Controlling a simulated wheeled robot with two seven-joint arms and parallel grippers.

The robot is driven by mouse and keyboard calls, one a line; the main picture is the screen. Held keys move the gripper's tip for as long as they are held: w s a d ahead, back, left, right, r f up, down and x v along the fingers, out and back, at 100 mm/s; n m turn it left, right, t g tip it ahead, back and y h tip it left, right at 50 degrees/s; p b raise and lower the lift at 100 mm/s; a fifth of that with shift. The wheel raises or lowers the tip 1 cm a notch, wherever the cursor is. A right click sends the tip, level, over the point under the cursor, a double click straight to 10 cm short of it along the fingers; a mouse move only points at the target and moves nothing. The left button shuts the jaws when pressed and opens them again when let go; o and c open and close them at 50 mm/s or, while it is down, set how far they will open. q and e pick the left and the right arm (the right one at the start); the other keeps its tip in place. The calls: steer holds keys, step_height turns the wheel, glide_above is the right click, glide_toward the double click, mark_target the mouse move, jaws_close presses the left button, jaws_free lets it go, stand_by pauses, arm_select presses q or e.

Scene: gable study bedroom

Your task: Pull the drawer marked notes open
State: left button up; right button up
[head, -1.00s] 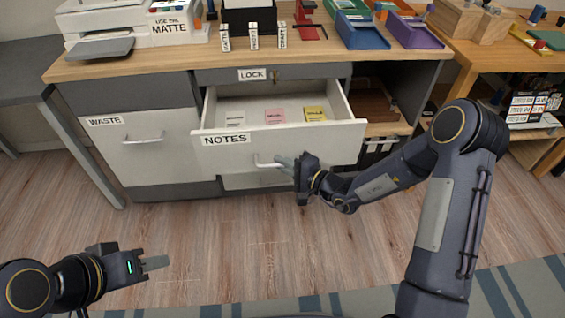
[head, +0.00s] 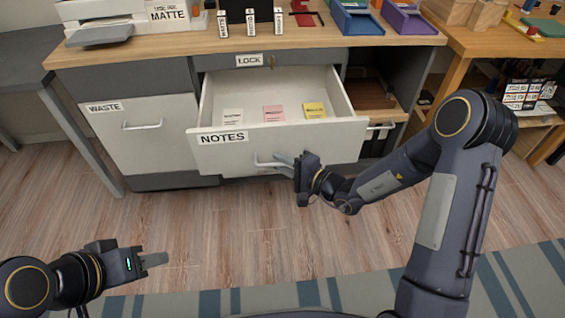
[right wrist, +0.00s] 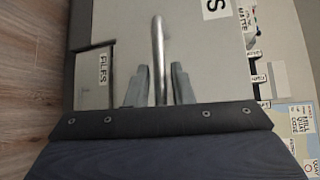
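The drawer marked NOTES (head: 320,147) stands pulled out from the cabinet in the head view, its inside showing a white, a pink and a yellow pad. Its bar handle (head: 262,163) is on the front; the handle also shows in the right wrist view (right wrist: 158,50). My right gripper (head: 284,162) is at the handle's right end. In the right wrist view its two fingers stand on either side of the bar, close to it; contact is hard to make out. My left gripper (head: 155,260) is over the floor at lower left, away from the drawer, its finger gap unclear.
The WASTE front (head: 165,150) is shut at the left. A LOCK panel (head: 300,58) with a key is above the drawer. An open shelf (head: 370,95) is to the right. The wood floor before the cabinet is clear, with a striped rug (head: 250,300) nearer.

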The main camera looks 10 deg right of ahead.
steer(key=shift+o, duration=1)
steer(key=p+v, duration=0.1)
steer(key=v, duration=0.7)
steer(key=shift+a+r, duration=0.1)
